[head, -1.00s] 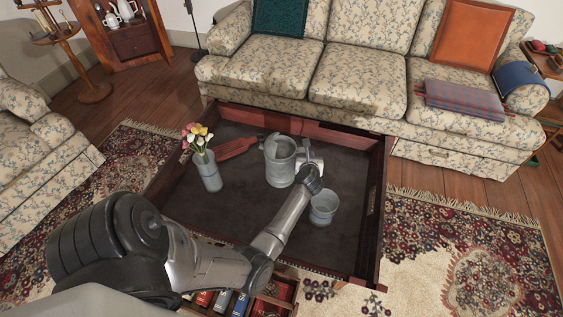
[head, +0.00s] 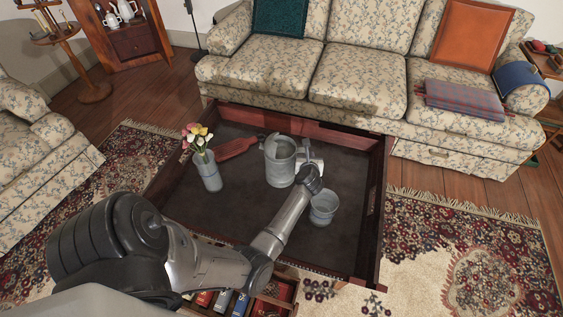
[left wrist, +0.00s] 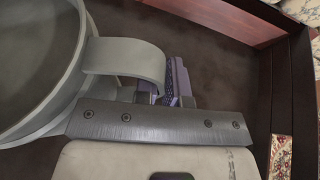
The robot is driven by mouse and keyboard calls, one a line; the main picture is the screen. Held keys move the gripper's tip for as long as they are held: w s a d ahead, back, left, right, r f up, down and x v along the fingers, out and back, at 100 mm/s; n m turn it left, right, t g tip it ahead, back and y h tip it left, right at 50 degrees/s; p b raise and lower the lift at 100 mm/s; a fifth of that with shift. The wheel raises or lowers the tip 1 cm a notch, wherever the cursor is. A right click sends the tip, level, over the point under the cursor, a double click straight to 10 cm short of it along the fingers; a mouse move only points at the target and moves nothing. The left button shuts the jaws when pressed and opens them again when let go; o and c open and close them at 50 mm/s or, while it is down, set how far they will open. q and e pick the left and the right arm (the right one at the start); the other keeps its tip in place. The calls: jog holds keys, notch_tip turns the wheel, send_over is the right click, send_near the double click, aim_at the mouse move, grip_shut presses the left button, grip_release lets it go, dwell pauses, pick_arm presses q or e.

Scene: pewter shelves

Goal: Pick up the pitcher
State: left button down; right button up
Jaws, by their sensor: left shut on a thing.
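The grey pitcher (head: 281,163) stands upright on the dark top of the coffee table (head: 345,245). In the left wrist view the pitcher (left wrist: 38,75) fills the left side, with its handle (left wrist: 125,60) toward the middle. My left gripper (head: 312,163) is at the pitcher's right side in the head view. In the left wrist view its purple-padded fingers (left wrist: 165,85) are shut on the handle, which partly hides them. My right gripper is not in view.
A grey bucket-like cup (head: 323,208) stands just right of my left forearm. A vase with flowers (head: 208,172) and a red paddle-shaped object (head: 236,147) are left of the pitcher. The table has a raised wooden rim (head: 374,200). A sofa (head: 355,80) stands behind it.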

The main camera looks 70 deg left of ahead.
pick_arm(q)
jog(key=shift+r, duration=0.2)
jog(key=shift+r+p, duration=0.45)
jog(key=shift+r, duration=0.05)
notch_tip(320, 180, up, 7)
jog(key=p, duration=0.4)
jog(key=shift+r+p, duration=0.5)
jog(key=shift+r, duration=0.45)
